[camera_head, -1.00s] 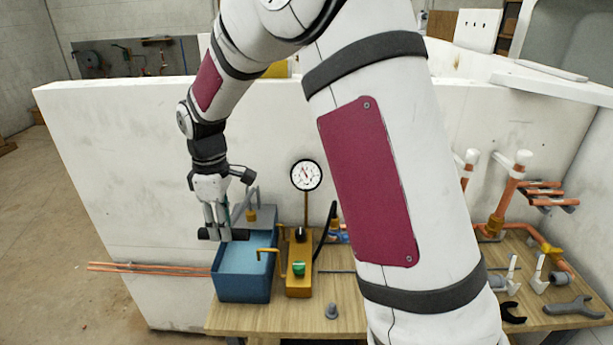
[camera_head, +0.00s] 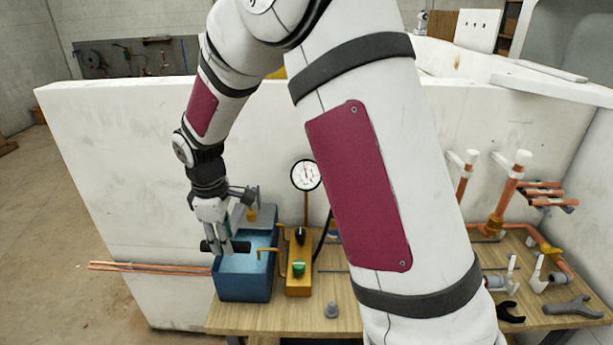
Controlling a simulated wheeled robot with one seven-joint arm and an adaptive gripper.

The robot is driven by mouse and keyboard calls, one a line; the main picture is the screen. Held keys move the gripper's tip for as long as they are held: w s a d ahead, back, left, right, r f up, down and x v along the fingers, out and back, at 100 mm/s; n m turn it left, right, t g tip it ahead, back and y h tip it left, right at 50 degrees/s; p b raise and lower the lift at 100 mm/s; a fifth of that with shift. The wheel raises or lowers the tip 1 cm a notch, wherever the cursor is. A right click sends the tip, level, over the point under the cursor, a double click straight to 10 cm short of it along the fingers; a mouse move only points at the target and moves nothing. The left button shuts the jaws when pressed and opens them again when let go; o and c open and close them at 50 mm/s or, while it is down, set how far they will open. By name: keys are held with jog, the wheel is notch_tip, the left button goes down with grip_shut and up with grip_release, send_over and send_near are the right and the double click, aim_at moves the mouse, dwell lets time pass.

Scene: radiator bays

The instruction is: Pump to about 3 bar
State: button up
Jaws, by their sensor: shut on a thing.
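My gripper (camera_head: 221,243) is shut on a black bar-shaped handle (camera_head: 208,246), low over the left part of the blue water tank (camera_head: 243,288). The fingers partly hide the handle, and how it joins the pump cannot be seen clearly. The yellow pump body (camera_head: 299,284) stands right of the tank, with a green knob (camera_head: 299,269) and a black knob (camera_head: 300,236) on top. A round white gauge (camera_head: 306,175) stands on a copper stem behind it. Its needle points roughly upward; the scale is too small to read.
My own arm covers the middle of the view. A grey plug (camera_head: 331,310) stands on the wooden bench (camera_head: 277,318). Copper pipes (camera_head: 150,267) lie to the left. Copper pipework (camera_head: 499,213), clamps and a wrench (camera_head: 573,308) are on the right. A white wall (camera_head: 120,170) stands behind.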

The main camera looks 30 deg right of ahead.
jog(key=shift+f+t+h, duration=0.4)
jog(key=shift+f+t, duration=0.2)
jog(key=shift+f, duration=0.95)
jog(key=shift+w+d+r, duration=0.15)
jog(key=shift+d+r, duration=0.1)
jog(key=shift+r, duration=0.15)
jog(key=shift+w+d+r+g+y, duration=0.2)
jog(key=shift+r+g, duration=0.15)
jog(key=shift+r, duration=0.6)
jog(key=shift+w+d+r+g+y, duration=0.1)
jog(key=shift+w+r+g+y, duration=0.15)
jog(key=shift+r, duration=0.65)
jog(key=shift+w+d+r+g+y, duration=0.15)
jog(key=shift+r+g, duration=0.25)
jog(key=shift+r, duration=0.55)
jog(key=o, duration=0.8)
jog(key=shift+f, duration=0.1)
jog(key=shift+s+a, duration=0.2)
jog(key=shift+a, duration=0.05)
jog(key=shift+a+r+p, duration=0.1)
jog(key=shift+r+p, duration=0.55)
jog(key=shift+r, duration=2.85)
